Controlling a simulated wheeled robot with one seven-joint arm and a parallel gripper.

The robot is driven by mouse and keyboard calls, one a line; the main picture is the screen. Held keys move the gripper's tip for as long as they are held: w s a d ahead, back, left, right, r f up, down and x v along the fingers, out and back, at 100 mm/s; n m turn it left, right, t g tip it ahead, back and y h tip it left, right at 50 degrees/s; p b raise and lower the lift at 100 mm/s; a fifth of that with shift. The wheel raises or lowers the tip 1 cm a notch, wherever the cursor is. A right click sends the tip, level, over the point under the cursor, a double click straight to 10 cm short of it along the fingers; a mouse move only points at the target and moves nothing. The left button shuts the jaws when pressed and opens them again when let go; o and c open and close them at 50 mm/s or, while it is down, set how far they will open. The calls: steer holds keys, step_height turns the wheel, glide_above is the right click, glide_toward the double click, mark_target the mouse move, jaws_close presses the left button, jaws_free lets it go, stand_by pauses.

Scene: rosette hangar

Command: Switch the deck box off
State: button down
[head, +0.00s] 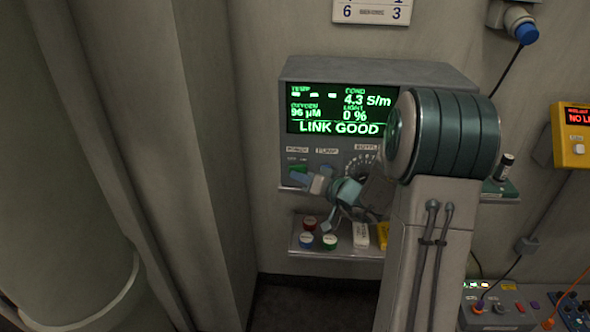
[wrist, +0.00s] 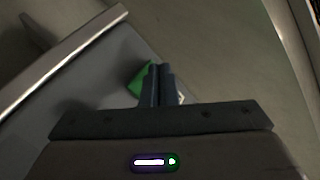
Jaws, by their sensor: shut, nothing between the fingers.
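The deck box (head: 380,72) is a grey wall unit. Its screen (head: 338,110) is lit green and reads LINK GOOD. A green power switch (head: 297,168) sits at the lower left of its panel, under a small label. My gripper (head: 298,177) is at that switch, its fingers shut and empty. In the wrist view the shut fingertips (wrist: 158,70) lie right beside the green switch (wrist: 137,78) and hide part of it. I cannot tell whether they touch it. My arm hides the right part of the panel.
A shelf (head: 300,246) below the box holds several coloured-capped items, a white block and a yellow one. A dial (head: 358,163) is partly behind my gripper. A yellow unit (head: 572,140) hangs at the right. A grey column stands at the left.

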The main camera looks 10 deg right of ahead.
steer(key=shift+w+f+b, duration=0.1)
steer(key=shift+w+b, duration=0.1)
steer(key=shift+b, duration=0.5)
steer(key=shift+w+d+b, duration=0.1)
steer(key=shift+w+b, duration=0.2)
steer(key=shift+b, duration=0.05)
stand_by(0.5)
steer(key=shift+s+b, duration=0.15)
steer(key=shift+b, duration=0.25)
steer(key=shift+s+b, duration=0.4)
steer(key=shift+b, duration=0.15)
